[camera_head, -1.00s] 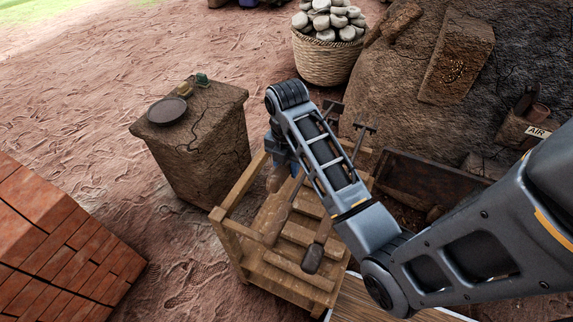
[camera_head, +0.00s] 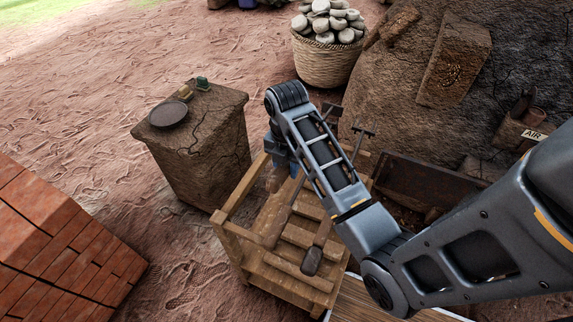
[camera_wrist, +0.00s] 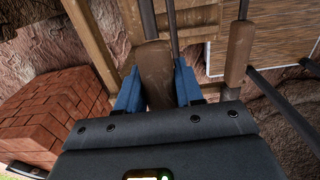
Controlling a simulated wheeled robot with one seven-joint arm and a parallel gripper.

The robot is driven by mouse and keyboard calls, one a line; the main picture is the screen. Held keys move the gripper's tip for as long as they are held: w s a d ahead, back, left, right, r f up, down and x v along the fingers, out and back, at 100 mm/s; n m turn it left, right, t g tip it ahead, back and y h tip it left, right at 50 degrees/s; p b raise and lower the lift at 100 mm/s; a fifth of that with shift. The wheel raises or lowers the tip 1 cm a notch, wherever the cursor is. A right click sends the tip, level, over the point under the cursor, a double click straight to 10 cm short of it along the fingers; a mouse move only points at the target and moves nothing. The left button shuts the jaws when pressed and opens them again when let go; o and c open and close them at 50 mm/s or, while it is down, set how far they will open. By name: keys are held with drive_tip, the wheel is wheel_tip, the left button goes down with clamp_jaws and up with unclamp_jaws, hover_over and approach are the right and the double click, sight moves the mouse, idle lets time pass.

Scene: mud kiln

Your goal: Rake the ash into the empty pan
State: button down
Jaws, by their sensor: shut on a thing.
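My gripper (camera_wrist: 158,88) is shut on a wooden tool handle (camera_wrist: 156,70), with a blue finger on each side of it. In the head view the handle (camera_head: 275,181) shows just below my gripper (camera_head: 281,160), at the left of the wooden rack (camera_head: 232,228). Which tool head belongs to it I cannot tell. A dark metal trough (camera_head: 428,178) stands beside the kiln, partly hidden by my arm. I cannot make out ash or tell which pan is empty.
A mud pedestal (camera_head: 200,140) at the left bears a dark round dish (camera_head: 167,113). A red brick stack (camera_head: 65,245) is at the lower left. A basket of stones (camera_head: 328,58) and the mud kiln (camera_head: 455,70) stand behind. Bare ground lies between bricks and pedestal.

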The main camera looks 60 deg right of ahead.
drive_tip(key=shift+r+p, duration=1.45)
drive_tip(key=shift+r, duration=0.4)
